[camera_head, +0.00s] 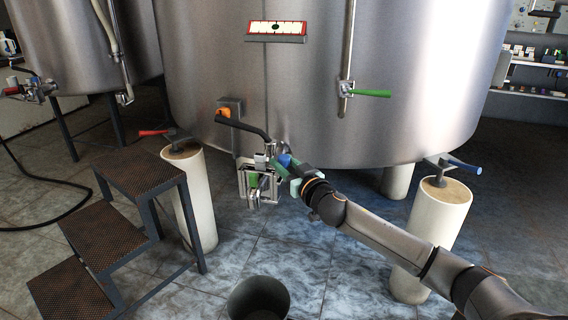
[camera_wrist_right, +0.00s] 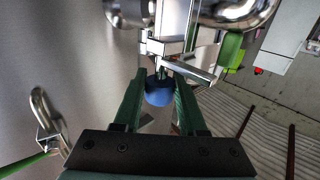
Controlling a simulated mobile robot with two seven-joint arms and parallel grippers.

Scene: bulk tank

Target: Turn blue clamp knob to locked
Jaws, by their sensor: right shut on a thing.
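The blue clamp knob (camera_head: 284,159) sits on a metal clamp and valve fitting (camera_head: 262,186) low on the front of the large steel tank (camera_head: 300,85). My right gripper (camera_head: 288,168) reaches it from the right and is shut on the knob. In the right wrist view the blue knob (camera_wrist_right: 159,93) lies between the two green fingers, with the metal clamp just beyond it. The fingers partly hide the knob in the head view, and I cannot read its lock position. My left gripper is not in view.
A black handle with an orange part (camera_head: 226,112) is just left of the fitting. A green-levered valve (camera_head: 370,93) is on the tank at right. Metal steps (camera_head: 125,180), pale pillars with red (camera_head: 154,132) and blue (camera_head: 464,166) levers, and a dark bucket (camera_head: 257,300) stand around.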

